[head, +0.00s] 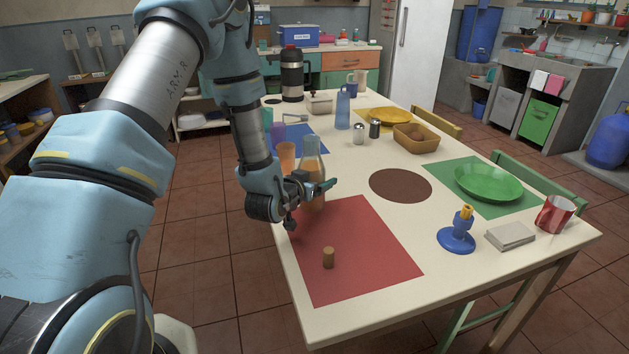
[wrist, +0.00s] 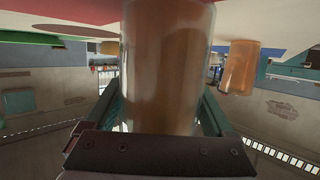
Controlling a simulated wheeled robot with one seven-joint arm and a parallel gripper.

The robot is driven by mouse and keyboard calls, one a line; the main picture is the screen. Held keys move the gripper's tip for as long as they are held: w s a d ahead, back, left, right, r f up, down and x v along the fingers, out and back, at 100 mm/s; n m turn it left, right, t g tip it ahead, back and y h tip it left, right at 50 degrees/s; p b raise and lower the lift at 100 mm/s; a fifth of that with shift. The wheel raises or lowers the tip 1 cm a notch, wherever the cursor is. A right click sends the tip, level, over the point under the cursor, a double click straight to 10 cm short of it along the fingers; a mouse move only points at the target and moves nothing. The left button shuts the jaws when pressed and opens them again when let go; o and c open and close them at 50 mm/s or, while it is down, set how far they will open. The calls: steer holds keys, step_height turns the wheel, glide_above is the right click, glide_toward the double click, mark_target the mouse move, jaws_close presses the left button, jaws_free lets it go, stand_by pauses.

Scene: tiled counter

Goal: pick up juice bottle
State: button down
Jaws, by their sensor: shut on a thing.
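The juice bottle (head: 312,165) is clear glass with orange juice in its lower part and a narrower neck. It is upright at the far left corner of the red placemat (head: 372,262). My gripper (head: 312,190) is shut around the bottle's lower body from the left. In the wrist view the bottle (wrist: 166,65) fills the middle, between the two fingers of my gripper (wrist: 165,115). I cannot tell whether its base touches the table.
An orange cup (head: 287,157) stands just behind the bottle. A small brown cork (head: 328,258) stands on the red mat. The table's middle is mostly clear.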

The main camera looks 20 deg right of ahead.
mark_target(317, 144)
steer(key=shift+r+b, duration=0.7)
steer(key=shift+r, duration=4.35)
